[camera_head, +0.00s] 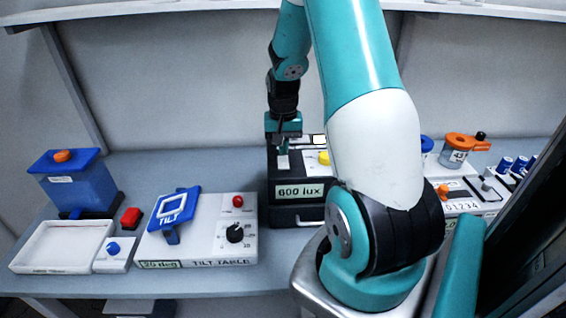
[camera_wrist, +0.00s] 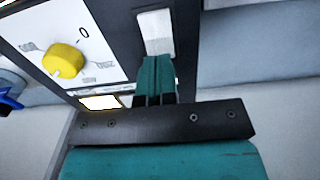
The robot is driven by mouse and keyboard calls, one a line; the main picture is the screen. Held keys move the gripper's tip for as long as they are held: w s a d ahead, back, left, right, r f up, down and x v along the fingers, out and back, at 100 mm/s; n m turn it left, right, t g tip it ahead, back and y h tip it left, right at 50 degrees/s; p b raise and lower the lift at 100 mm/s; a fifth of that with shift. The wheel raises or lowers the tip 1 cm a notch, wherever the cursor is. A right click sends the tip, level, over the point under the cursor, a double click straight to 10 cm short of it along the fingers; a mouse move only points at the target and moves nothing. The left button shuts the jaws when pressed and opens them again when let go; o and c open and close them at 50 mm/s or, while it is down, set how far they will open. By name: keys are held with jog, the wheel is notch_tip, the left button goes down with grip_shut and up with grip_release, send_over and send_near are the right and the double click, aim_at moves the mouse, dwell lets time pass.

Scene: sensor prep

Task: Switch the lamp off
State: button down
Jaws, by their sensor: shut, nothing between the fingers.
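The lamp is a dark box (camera_head: 296,216) in the middle of the bench, with a front label reading "600 lux". On its top is a yellow knob (camera_head: 324,157) on a white dial plate, which also shows in the wrist view (camera_wrist: 63,60). A bright, lit-looking white panel (camera_wrist: 100,102) sits near the box's edge. A pale rectangular piece (camera_wrist: 155,32), perhaps a switch, lies on the dark top right beside my fingertips. My gripper (camera_wrist: 156,62) is shut and empty, pointing down over the box's left part (camera_head: 283,150). Whether the fingertips touch the pale piece, I cannot tell.
A tilt table (camera_head: 200,245) with a blue plate stands left of the lamp. Farther left are a white tray (camera_head: 60,246), a red button (camera_head: 131,217) and a blue container (camera_head: 80,188). Right of my arm are a jar with an orange lid (camera_head: 460,150) and blue cylinders (camera_head: 505,163).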

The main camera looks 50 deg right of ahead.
aim_at(283, 158)
jog(key=shift+f+b, duration=0.75)
jog(key=shift+f, duration=0.4)
jog(key=shift+r, duration=0.15)
notch_tip(283, 158, up, 7)
jog(key=p, duration=0.6)
dwell(0.4)
dwell(0.5)
